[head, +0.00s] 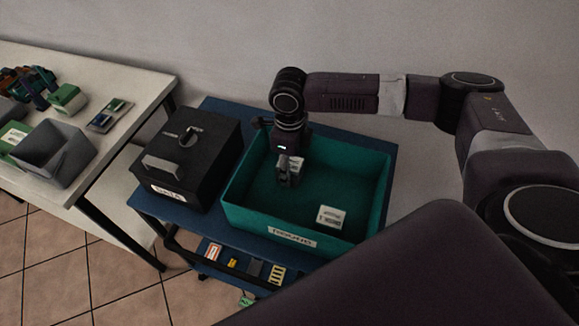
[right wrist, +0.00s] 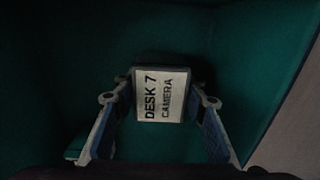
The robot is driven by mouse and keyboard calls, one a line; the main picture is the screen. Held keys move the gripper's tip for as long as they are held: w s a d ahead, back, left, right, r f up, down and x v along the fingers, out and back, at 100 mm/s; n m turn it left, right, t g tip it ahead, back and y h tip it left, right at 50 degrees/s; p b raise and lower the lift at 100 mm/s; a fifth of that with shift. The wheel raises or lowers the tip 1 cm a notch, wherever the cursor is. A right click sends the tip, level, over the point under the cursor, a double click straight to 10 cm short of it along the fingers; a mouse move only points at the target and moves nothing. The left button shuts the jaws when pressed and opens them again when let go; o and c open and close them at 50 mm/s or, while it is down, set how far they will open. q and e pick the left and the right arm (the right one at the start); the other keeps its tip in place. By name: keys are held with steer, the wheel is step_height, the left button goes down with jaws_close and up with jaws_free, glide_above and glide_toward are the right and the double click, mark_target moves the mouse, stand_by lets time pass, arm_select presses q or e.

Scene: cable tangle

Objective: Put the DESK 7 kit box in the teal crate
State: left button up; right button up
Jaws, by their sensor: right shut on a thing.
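The teal crate (head: 380,190) stands on the blue cart, open at the top, with a white label on its front wall. My right gripper (head: 289,184) is inside the crate's outline, towards its back left. In the right wrist view its fingers (right wrist: 160,108) are shut on the DESK 7 kit box (right wrist: 162,95), whose white label reads DESK 7 CAMERA. Teal crate walls (right wrist: 55,60) surround it there. Whether the box touches the crate floor I cannot tell. Another small white-labelled box (head: 331,217) lies on the crate floor at the front right. My left gripper is out of view.
A black lidded box (head: 205,170) stands left of the crate on the blue cart (head: 225,222). A lower shelf holds several small items (head: 232,263). A white table (head: 130,90) at the left carries a grey bin (head: 75,160) and a green-and-white box (head: 67,98).

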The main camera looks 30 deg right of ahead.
steer(key=shift+f, duration=0.2)
steer(key=o, duration=1)
steer(key=shift+c, duration=0.2)
steer(key=shift+o, duration=1.3)
steer(key=shift+r, duration=0.1)
steer(key=shift+r, duration=0.55)
step_height(320, 180, up, 11)
steer(key=shift+r+b, duration=0.1)
steer(key=shift+b, duration=0.2)
